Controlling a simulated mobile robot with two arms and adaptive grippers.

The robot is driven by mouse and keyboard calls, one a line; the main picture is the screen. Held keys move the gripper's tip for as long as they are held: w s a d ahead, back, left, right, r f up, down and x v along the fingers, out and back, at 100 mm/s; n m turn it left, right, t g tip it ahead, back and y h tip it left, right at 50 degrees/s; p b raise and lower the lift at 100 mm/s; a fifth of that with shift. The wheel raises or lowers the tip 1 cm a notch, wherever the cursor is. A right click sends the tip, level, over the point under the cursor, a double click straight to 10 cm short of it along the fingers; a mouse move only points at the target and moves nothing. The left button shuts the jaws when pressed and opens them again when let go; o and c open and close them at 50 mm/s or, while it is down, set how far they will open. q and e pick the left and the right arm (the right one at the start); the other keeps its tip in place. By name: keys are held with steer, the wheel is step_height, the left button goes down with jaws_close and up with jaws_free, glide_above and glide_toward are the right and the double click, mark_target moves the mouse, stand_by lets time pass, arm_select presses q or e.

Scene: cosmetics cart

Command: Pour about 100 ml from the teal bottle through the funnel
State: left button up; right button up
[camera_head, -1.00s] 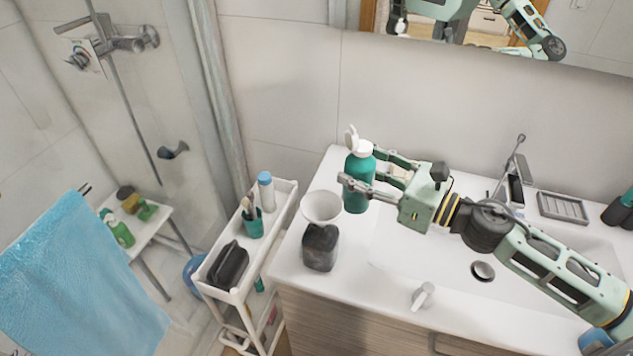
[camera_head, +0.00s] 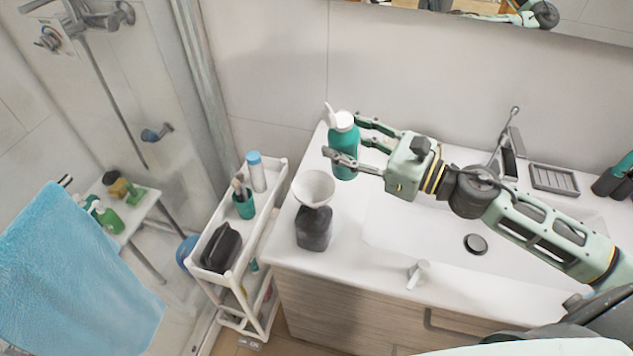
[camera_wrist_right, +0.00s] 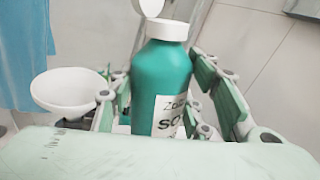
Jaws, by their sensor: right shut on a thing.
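The teal bottle (camera_head: 344,168) has a white cap that is flipped open and stands upright. My right gripper (camera_head: 344,137) is shut around it, with a finger on each side. The bottle seems to be a little above the counter, behind and right of the funnel. In the right wrist view, the teal bottle (camera_wrist_right: 160,85) fills the middle, with part of its label showing. The white funnel (camera_head: 314,187) sits in the mouth of a dark bottle (camera_head: 314,230) on the counter. The funnel (camera_wrist_right: 68,92) also shows left of the fingers in the wrist view. My left gripper is out of view.
A white cart (camera_head: 237,262) with a teal cup (camera_head: 243,204), a blue-capped bottle (camera_head: 256,174) and a dark bag (camera_head: 220,247) stands left of the counter. The sink's faucet (camera_head: 506,155) and a soap rack (camera_head: 553,178) are at the right.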

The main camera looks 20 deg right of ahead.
mark_target(354, 141)
steer(key=shift+s+a+n, duration=0.1)
steer(key=shift+a+n, duration=0.05)
steer(key=shift+n, duration=0.25)
steer(key=shift+a+r+n, duration=0.1)
steer(key=shift+a+n, duration=0.1)
steer(key=shift+n, duration=0.4)
steer(key=shift+s+a+r+p, duration=0.1)
steer(key=shift+r+p, duration=0.35)
steer(key=shift+p, duration=0.1)
steer(key=r+n+p, duration=0.1)
steer(key=s+a+n+p, duration=0.1)
steer(key=shift+r+n, duration=0.35)
steer(key=shift+n, duration=0.05)
steer(key=shift+w+f+n+b, duration=0.1)
steer(key=shift+f+n+b, duration=0.3)
steer(key=shift+f+n, duration=0.15)
steer(key=shift+n, duration=0.35)
steer(key=shift+w+d+r+n+h+p, duration=0.15)
steer(key=shift+r+n+p, duration=0.1)
steer(key=shift+n, duration=0.2)
steer(key=shift+d+r+n+h+p, duration=0.15)
steer(key=shift+r+n, duration=0.1)
steer(key=shift+n, duration=0.2)
steer(key=shift+f+n+b, duration=0.55)
steer(key=shift+f+n, duration=0.05)
steer(key=shift+w+d+f+n, duration=0.1)
steer(key=shift+f+n, duration=0.15)
steer(key=shift+n, duration=0.55)
